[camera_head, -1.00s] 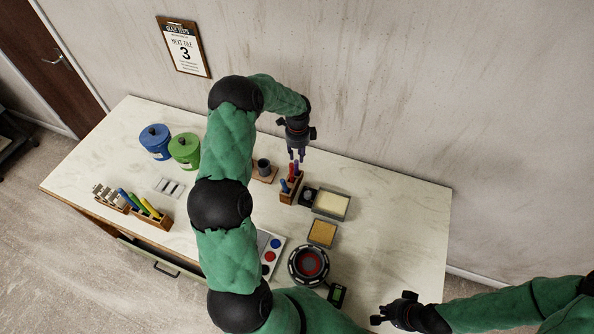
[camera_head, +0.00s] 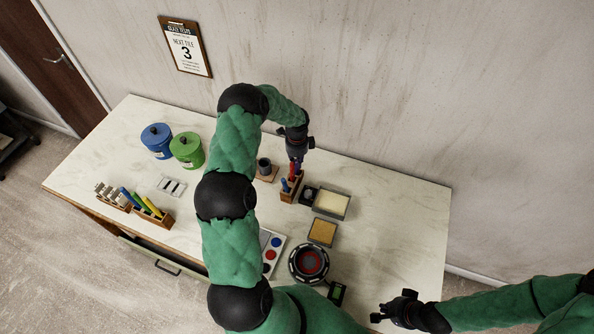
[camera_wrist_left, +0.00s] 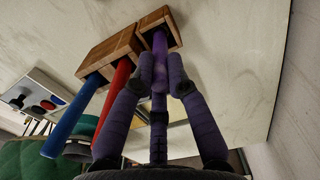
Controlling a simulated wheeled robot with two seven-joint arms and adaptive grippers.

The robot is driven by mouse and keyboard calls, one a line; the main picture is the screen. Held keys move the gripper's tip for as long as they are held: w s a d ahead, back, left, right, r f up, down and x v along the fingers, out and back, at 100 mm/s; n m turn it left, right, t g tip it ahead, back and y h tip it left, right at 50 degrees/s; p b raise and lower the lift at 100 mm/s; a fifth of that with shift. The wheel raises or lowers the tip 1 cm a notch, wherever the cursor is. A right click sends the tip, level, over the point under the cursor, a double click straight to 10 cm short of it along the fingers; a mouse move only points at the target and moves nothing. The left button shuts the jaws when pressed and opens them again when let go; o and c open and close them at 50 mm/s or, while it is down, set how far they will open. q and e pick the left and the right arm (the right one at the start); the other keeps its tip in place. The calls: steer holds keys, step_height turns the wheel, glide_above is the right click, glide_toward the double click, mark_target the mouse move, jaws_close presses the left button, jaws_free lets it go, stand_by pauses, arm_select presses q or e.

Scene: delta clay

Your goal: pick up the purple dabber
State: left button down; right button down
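The purple dabber (camera_wrist_left: 160,46) stands in the end slot of a wooden holder (camera_wrist_left: 124,42), and its lower end is hidden in the wood. In the head view my left gripper (camera_head: 296,163) is over the far end of the holder (camera_head: 290,192) and covers most of the dabber. My right gripper (camera_head: 377,320) is low at the right, away from the holder; its opening is unclear.
A red dabber (camera_wrist_left: 112,92) and a blue dabber (camera_wrist_left: 76,117) stand beside the purple one. A dark round item (camera_head: 308,195) and a cream pad (camera_head: 331,204) lie right of the holder. The table's right side is clear.

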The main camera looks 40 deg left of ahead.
arm_select(q)
steer(key=shift+r, duration=0.1)
step_height(320, 180, up, 10)
steer(key=shift+f+b, duration=0.1)
steer(key=shift+b, duration=0.35)
stand_by(0.5)
